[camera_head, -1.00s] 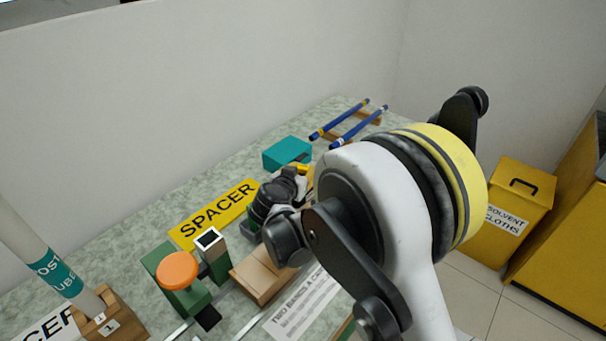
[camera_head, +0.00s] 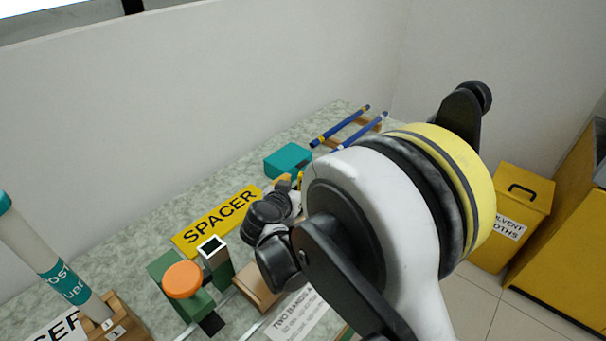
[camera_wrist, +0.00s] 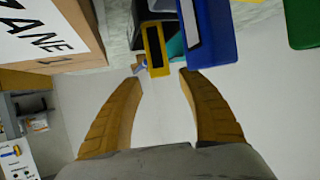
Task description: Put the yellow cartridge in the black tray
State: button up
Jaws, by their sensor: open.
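In the wrist view, a yellow block with a dark slot (camera_wrist: 155,48) shows just beyond the fingertips, near the gap between them. It may be the yellow cartridge, but I cannot be sure. A black shape (camera_wrist: 150,14) lies behind it; I cannot tell whether it is the black tray. My gripper (camera_wrist: 160,76) is open, its two orange-yellow fingers apart with nothing between them. In the head view my arm hides most of the gripper; only small yellow parts show beside the teal box (camera_head: 288,160). No cartridge or black tray is clear there.
In the wrist view, a blue box (camera_wrist: 212,45) is close right of the block and a lettered brown box (camera_wrist: 60,40) left. On the bench are a SPACER sign (camera_head: 217,218), an orange-knobbed green block (camera_head: 182,281), and blue rods (camera_head: 340,127) at the back.

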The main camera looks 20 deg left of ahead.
jog(key=p+v, duration=0.1)
jog(key=v, duration=0.5)
jog(key=shift+s+p, duration=0.35)
jog(key=shift+p, duration=0.05)
jog(key=shift+r, duration=0.2)
jog(key=d+r+g+h, duration=0.15)
jog(key=d+r, duration=0.35)
jog(key=d, duration=0.7)
jog(key=d+r+g, duration=0.3)
jog(key=d+r, duration=0.1)
jog(key=d, duration=0.8)
jog(key=s+d+r+g+y, duration=0.1)
jog(key=s+d+r+g, duration=0.1)
jog(key=s+d, duration=1.5)
jog(key=shift+s, duration=0.8)
jog(key=shift+a+y, duration=0.1)
jog(key=shift+y, duration=0.15)
